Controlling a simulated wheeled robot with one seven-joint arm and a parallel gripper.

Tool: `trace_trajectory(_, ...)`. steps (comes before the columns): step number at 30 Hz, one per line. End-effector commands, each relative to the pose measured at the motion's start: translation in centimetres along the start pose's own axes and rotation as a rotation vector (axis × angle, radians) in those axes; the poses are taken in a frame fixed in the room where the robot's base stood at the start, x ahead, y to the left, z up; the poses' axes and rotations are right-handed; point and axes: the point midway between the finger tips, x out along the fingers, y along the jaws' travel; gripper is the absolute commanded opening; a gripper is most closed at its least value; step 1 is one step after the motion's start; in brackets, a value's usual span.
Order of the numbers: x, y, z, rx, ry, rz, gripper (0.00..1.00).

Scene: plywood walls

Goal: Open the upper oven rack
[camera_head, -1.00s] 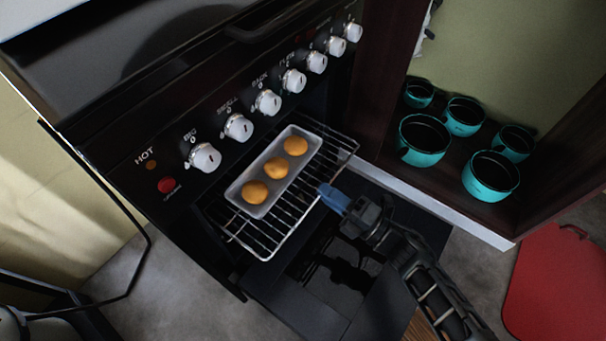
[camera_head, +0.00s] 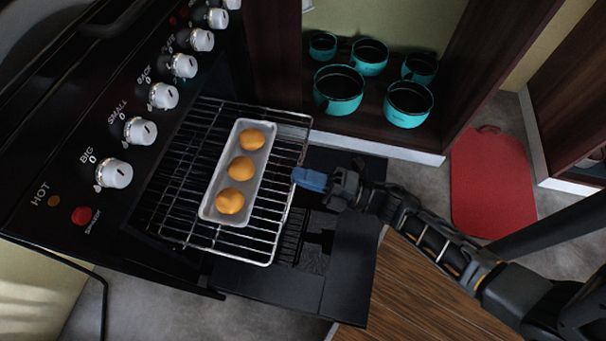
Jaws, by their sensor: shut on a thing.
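The upper oven rack (camera_head: 253,246) is a wire grid that sticks out of the black oven over the lowered oven door (camera_head: 330,265). A pale tray (camera_head: 208,208) with three round orange-brown buns (camera_head: 241,168) rests on it. My gripper (camera_head: 298,176), with blue fingertips, is at the rack's front right edge. It is shut on the rack's front bar. The fingertips are small in the picture, and the rack's back end is hidden inside the oven.
The oven's control panel with white knobs (camera_head: 113,173) is at the left. An open cabinet with several teal pots (camera_head: 338,90) stands behind the oven door. A red board (camera_head: 493,185) lies on the grey floor at the right. A wooden surface (camera_head: 400,290) is at the bottom.

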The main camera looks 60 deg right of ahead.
Motion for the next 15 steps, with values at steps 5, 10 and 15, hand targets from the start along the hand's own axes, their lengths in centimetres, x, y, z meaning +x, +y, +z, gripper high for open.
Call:
trace_trajectory(5,-0.1,-0.1,0.0,0.001,-0.001,-0.003,0.19)
trace_trajectory(10,0.0,-0.1,0.0,0.000,-0.001,-0.002,0.19)
trace_trajectory(15,-1.1,-0.1,0.0,0.001,-0.002,-0.004,0.19)
